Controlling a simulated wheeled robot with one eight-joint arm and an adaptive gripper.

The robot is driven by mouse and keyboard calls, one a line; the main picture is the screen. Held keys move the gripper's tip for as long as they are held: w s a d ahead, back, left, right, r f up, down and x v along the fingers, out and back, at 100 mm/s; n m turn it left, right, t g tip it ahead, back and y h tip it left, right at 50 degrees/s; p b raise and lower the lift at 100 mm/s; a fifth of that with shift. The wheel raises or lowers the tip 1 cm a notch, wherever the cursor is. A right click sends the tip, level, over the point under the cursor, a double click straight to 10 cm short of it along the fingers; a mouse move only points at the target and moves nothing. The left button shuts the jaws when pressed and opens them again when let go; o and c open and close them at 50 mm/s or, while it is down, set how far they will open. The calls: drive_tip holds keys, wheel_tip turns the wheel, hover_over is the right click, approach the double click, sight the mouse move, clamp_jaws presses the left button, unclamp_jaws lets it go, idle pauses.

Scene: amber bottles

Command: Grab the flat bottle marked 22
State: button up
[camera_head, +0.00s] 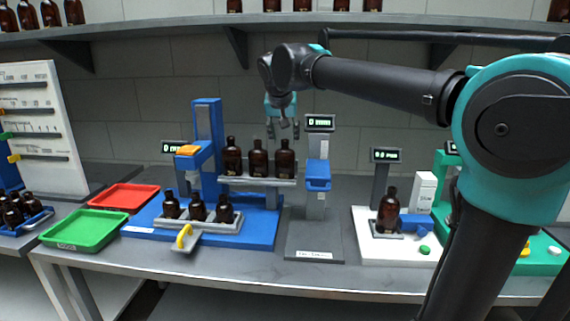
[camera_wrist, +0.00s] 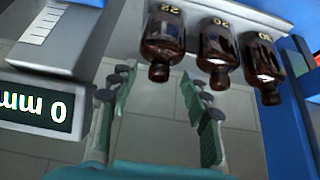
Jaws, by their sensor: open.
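The flat bottle marked 22 (camera_wrist: 165,38) is dark amber with a dark cap and stands at the left of a row of three in the upside-down wrist view. In the head view it is the right-hand bottle (camera_head: 285,160) on the raised grey shelf of the blue stand. Its marking is readable only in the wrist view. My gripper (camera_head: 283,131) hangs just above and behind this bottle in the head view. In the wrist view my gripper (camera_wrist: 158,76) has its fingers apart, with the bottle's cap end seen between and beyond the tips. Nothing is held.
Two similar bottles, one marked 20 (camera_wrist: 218,45), stand close beside it. A display post (camera_head: 320,123) with a blue slider stands right of the shelf. Small bottles (camera_head: 197,208) stand lower in front. Green (camera_head: 82,243) and red trays lie left. A wall shelf (camera_head: 190,24) runs above.

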sight(285, 141)
drive_tip(key=shift+x, duration=1.55)
drive_tip(key=shift+w, duration=0.1)
clamp_jaws()
